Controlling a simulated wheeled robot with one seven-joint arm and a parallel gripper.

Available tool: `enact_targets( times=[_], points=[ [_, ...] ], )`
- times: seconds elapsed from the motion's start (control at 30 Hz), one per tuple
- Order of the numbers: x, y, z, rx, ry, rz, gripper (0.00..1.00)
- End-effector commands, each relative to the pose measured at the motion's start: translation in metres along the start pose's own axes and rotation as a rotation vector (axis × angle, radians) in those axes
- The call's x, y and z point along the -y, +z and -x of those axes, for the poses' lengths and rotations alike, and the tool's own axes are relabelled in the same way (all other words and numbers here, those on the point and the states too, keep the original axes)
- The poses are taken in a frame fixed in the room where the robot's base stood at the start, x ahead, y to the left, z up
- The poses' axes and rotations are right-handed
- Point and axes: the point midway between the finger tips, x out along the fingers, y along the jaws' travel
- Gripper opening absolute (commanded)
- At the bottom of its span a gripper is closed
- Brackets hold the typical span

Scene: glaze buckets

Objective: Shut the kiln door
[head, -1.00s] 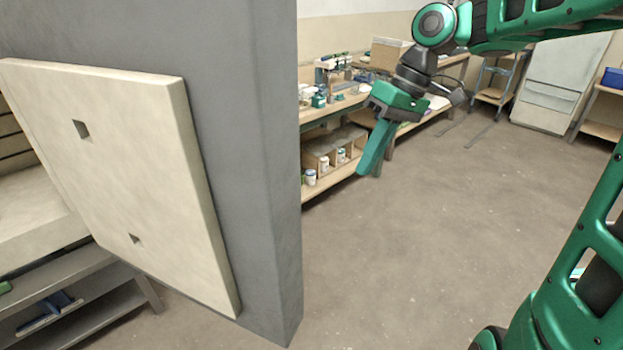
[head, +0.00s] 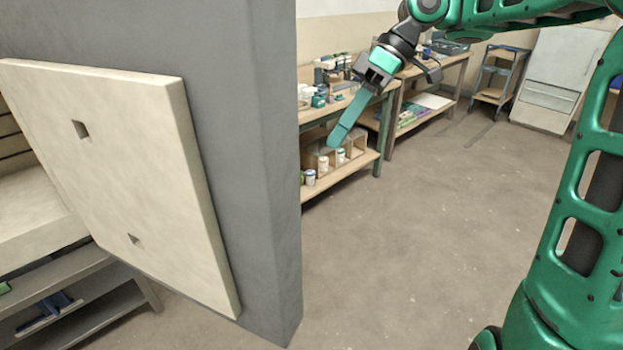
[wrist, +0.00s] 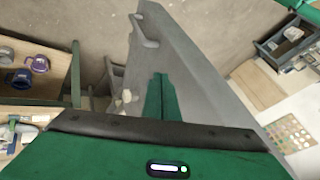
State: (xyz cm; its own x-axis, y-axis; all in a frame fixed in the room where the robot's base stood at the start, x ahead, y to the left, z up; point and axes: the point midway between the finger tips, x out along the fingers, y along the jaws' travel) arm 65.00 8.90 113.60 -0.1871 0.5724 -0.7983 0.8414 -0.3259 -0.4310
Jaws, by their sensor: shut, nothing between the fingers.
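The kiln door (head: 235,130) stands open as a large grey slab at the left of the head view. Its thick cream inner panel (head: 120,180) has two small square holes and faces the camera. In the wrist view the grey door (wrist: 195,85) runs diagonally behind my fingers, with a bar handle (wrist: 145,31) near its top end. My gripper (head: 335,142) is shut and empty, to the right of the door in the head view. Its green fingers (wrist: 160,80) overlap the door in the wrist view; I cannot tell that they touch it. The kiln's opening is mostly hidden.
Workbenches with jars and bottles (head: 340,156) stand along the back wall. A small cart (head: 493,85) and a pale cabinet (head: 555,80) stand at the far right. A grey shelf (head: 90,310) is at the lower left. The floor (head: 410,240) right of the door is clear.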

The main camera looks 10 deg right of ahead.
Motion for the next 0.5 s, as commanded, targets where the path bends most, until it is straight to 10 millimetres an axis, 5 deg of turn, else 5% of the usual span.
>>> enact_targets(
  times=[0.5],
  points=[
    [0.003, -0.001, -0.015, -0.002, 0.002, 0.004, 0.00]
  ],
)
